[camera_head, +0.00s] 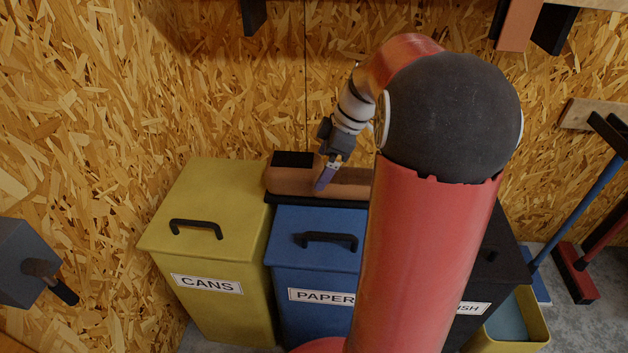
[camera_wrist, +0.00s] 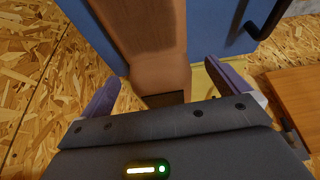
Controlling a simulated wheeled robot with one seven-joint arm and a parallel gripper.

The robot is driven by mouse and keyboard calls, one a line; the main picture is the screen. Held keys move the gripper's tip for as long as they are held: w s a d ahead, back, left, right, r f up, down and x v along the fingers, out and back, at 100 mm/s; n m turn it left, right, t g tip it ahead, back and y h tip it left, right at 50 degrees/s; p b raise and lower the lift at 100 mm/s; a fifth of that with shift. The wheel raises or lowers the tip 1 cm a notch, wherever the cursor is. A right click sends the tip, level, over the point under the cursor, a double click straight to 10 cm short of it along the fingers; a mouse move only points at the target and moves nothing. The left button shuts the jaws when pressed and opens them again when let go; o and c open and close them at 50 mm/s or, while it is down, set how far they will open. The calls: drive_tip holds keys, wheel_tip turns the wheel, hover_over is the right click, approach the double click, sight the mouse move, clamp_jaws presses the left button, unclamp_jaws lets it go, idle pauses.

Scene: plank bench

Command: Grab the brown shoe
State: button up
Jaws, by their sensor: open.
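The brown shoe (camera_head: 290,182) lies along the back of the bins, with a dark patch on top at its left end. Its right end is hidden behind my arm. My gripper (camera_head: 324,180) points down over the middle of the shoe. In the wrist view the brown body of the shoe (camera_wrist: 150,40) runs between the two open purple fingers of my gripper (camera_wrist: 163,88). The dark patch shows low, near the palm. I cannot tell whether either finger touches the shoe.
A black bin (camera_head: 505,265) is partly hidden by my arm. A chipboard wall (camera_head: 230,90) rises close behind. A blue-handled broom (camera_head: 580,210) leans at right.

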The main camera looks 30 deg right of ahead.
drive_tip(key=x, duration=0.4)
drive_tip(key=shift+w+f, duration=0.2)
drive_tip(key=shift+f, duration=0.1)
drive_tip(key=c, duration=1.2)
